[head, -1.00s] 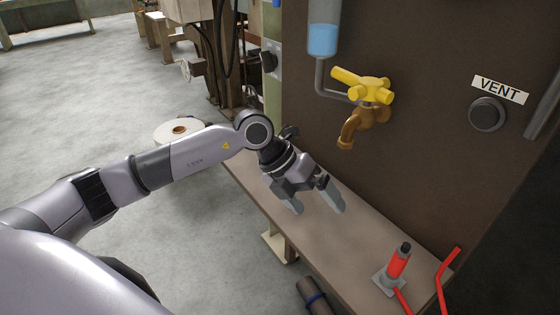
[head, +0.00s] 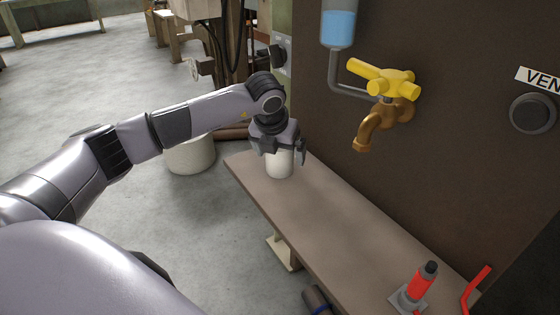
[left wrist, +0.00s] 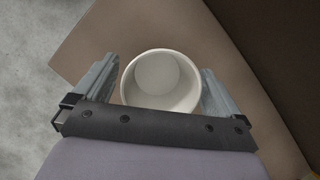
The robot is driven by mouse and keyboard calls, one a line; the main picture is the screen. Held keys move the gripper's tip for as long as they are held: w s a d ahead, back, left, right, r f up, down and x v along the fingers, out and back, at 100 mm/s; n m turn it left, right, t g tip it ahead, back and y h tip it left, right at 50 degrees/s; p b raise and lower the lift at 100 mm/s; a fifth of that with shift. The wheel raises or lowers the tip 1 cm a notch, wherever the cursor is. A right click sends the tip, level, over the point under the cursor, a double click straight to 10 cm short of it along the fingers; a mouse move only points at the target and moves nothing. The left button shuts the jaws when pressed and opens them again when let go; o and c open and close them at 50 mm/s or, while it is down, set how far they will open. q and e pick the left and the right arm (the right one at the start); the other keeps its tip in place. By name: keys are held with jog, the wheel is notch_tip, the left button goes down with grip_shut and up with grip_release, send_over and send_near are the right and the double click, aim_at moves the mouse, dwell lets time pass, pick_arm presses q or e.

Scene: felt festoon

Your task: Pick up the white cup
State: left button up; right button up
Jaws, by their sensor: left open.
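The white cup (head: 279,163) stands upright near the far left end of the brown bench in the head view. My left gripper (head: 281,156) is over it from above, with its fingers on either side of the cup. In the left wrist view the cup (left wrist: 161,82) is open side up and looks empty. It lies between the two fingers of the open left gripper (left wrist: 160,88), with a small gap showing at each side. My right gripper is not in view.
The brown bench (head: 335,232) is bare between the cup and the red-handled tool (head: 418,285) at its near end. A brown wall with a yellow-handled tap (head: 383,85) rises behind it. A white roll (head: 190,155) stands on the floor to the left.

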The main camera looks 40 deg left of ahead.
pick_arm(q)
jog(key=shift+w+f, duration=0.25)
jog(key=shift+f, duration=0.35)
